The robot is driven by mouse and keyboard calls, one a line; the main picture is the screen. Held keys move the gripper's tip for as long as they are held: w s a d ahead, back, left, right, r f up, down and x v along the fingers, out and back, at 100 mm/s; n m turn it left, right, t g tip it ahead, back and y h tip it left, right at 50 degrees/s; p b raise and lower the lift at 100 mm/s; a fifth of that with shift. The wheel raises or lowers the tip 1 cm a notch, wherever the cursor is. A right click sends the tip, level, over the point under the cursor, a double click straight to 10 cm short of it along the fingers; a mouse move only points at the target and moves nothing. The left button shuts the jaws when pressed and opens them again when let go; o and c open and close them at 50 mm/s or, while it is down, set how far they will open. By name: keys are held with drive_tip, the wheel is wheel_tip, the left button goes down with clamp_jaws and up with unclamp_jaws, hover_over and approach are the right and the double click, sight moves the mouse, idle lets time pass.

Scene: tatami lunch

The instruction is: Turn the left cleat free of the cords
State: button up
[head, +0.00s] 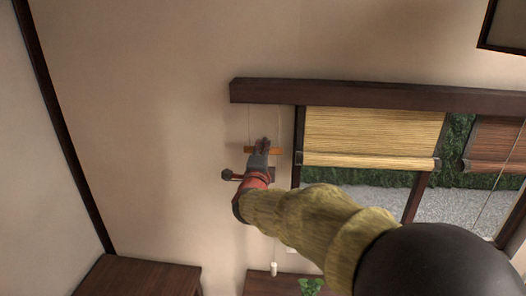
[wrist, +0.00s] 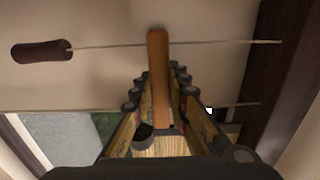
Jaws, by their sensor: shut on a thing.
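The left cleat is a narrow orange-brown wooden bar, lying level against the wall left of the window in the head view (head: 249,150). Two thin cords hang from the dark rail to it. In the wrist view the cleat (wrist: 158,58) stands upright in the picture, between my fingers. One cord (wrist: 105,46) crosses near its far end and ends at a dark brown pull (wrist: 42,51). A second cord (wrist: 240,104) runs behind my fingers, so its contact with the cleat is hidden. My gripper (head: 262,148), also in the wrist view (wrist: 160,100), is shut on the cleat's middle.
A dark wooden rail (head: 380,94) runs above a straw blind (head: 375,130). A second, browner blind (head: 494,138) hangs at the right. A pale pull (head: 274,268) hangs low under my arm. Dark wooden furniture (head: 140,276) stands lower left. The wall left of the cleat is bare.

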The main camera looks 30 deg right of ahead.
drive_tip(key=shift+n, duration=0.4)
clamp_jaws()
drive_tip(key=n, duration=0.3)
drive_tip(key=shift+n, duration=0.4)
drive_tip(key=n+p, duration=0.1)
drive_tip(key=n, duration=0.3)
drive_tip(key=shift+p, duration=0.35)
drive_tip(key=n+p, duration=0.2)
drive_tip(key=n, duration=0.3)
drive_tip(key=n+p, duration=0.2)
drive_tip(key=n, duration=0.2)
drive_tip(key=shift+f+n, duration=0.1)
drive_tip(key=shift+n, duration=0.2)
drive_tip(key=o, duration=0.9)
unclamp_jaws()
drive_tip(key=shift+c, duration=0.2)
